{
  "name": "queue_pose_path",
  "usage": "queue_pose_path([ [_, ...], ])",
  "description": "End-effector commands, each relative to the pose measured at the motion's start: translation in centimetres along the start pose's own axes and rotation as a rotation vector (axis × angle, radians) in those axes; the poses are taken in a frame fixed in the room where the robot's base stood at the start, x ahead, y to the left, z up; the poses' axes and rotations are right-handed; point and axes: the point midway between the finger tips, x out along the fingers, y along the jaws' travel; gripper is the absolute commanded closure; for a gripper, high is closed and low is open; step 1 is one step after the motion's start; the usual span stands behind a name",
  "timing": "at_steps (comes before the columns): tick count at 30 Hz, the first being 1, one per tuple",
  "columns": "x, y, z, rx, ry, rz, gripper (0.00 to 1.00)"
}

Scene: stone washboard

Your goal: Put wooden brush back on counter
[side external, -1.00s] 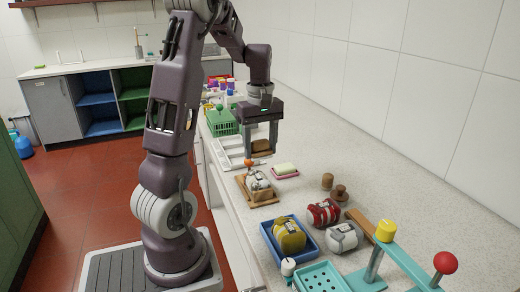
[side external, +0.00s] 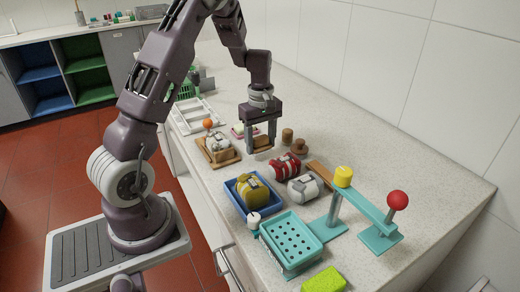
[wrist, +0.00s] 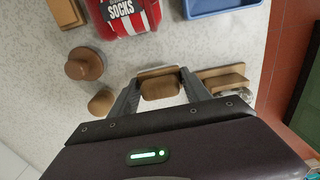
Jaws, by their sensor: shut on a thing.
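My gripper (side external: 262,148) is shut on the wooden brush (side external: 261,142), a brown block with a lighter tan strip. In the wrist view the brush (wrist: 160,88) sits between the two fingers of my gripper (wrist: 158,92). It is low over the speckled counter (side external: 330,130), between a wooden tray (side external: 228,159) and a red bundle (side external: 284,167). I cannot tell whether the brush touches the counter. The wooden tray bears a pale bundle and a wooden block.
Two brown wooden pieces (side external: 287,135) (side external: 300,147) stand right of my gripper. A blue tray (side external: 233,195) with a yellow bundle, a white bundle (side external: 303,188), a teal basket (side external: 292,240) and a teal stand (side external: 365,206) lie nearer. The counter's back right is clear.

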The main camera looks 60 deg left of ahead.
Motion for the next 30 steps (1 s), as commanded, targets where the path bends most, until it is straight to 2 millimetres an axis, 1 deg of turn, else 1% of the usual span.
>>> queue_pose_path([
  [1,1.0,-0.1,0.0,-0.001,-0.002,-0.004,0.95],
  [4,2.2,-0.1,0.0,0.001,-0.001,-0.002,0.95],
  [14,2.5,0.0,0.0,0.0,0.0,-0.001,0.95],
  [15,2.6,0.0,0.0,0.0,0.0,-0.001,0.43],
  [17,2.6,0.0,-0.1,0.0,0.0,0.0,0.31],
  [18,2.6,0.0,-0.1,0.0,0.0,0.0,0.23],
  [27,2.5,0.0,-0.1,0.001,0.0,0.0,0.23],
  [29,2.0,0.0,-0.1,0.001,0.001,0.002,0.23],
  [30,1.4,0.1,-0.1,0.002,0.002,0.003,0.23],
])
